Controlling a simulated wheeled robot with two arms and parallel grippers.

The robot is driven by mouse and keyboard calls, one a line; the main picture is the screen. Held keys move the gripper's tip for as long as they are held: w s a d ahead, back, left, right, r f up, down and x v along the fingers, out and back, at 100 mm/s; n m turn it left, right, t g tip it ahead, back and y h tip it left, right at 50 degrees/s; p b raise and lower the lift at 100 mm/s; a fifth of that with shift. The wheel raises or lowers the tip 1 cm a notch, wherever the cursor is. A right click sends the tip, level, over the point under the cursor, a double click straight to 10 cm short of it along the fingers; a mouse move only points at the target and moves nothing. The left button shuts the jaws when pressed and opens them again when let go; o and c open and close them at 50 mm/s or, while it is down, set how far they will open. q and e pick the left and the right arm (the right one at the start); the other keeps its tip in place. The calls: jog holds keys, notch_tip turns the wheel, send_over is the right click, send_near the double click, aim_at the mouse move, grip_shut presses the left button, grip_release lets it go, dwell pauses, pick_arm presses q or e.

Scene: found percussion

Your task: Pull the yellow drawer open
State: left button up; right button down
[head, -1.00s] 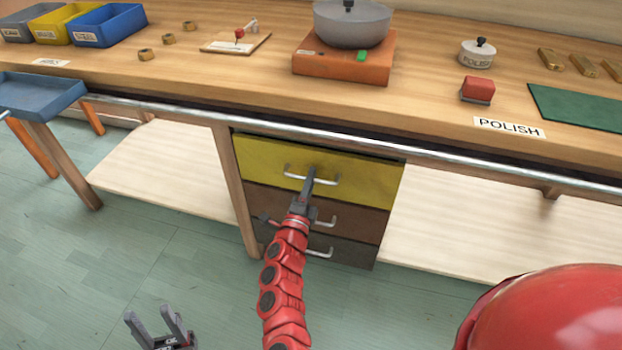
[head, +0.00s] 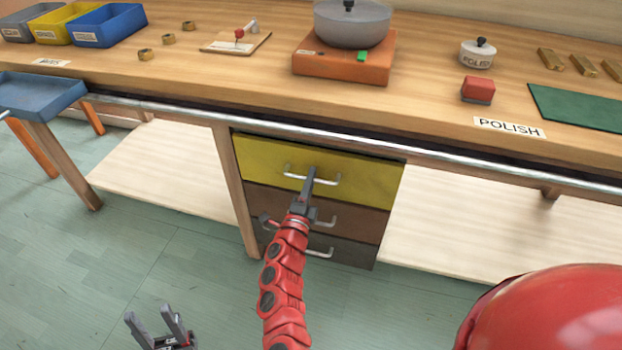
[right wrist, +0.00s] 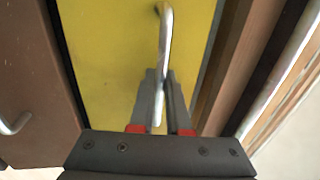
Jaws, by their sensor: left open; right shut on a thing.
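The yellow drawer (head: 365,178) is the top one of a stack under the workbench, and its front looks flush with the frame. Its silver bar handle (head: 328,181) runs across the middle. My right gripper (head: 311,174) is shut on this handle. In the right wrist view the yellow drawer front (right wrist: 105,60) fills the middle, and the handle (right wrist: 165,45) passes between the fingers of my right gripper (right wrist: 163,100). My left gripper (head: 157,318) is open and empty, low over the floor at the bottom left, well away from the drawers.
Below are a brown drawer (head: 350,213) and a dark grey drawer (head: 345,252), each with a silver handle. A metal rail (head: 420,152) runs along the bench front above the drawers. Pale shelves (head: 170,170) flank the stack. The floor (head: 200,270) before it is clear.

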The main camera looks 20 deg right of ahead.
jog(key=r+p+v, duration=0.2)
jog(key=p+v, duration=0.2)
jog(key=v, duration=0.9)
jog(key=r+p+v, duration=0.3)
jog(key=p+v, duration=0.1)
jog(key=v, duration=0.9)
jog(key=shift+s+a, duration=0.3)
jog(key=shift+s, duration=0.15)
jog(key=shift+f, duration=0.1)
jog(key=c, duration=1.2)
grip_release()
jog(key=shift+o, duration=0.2)
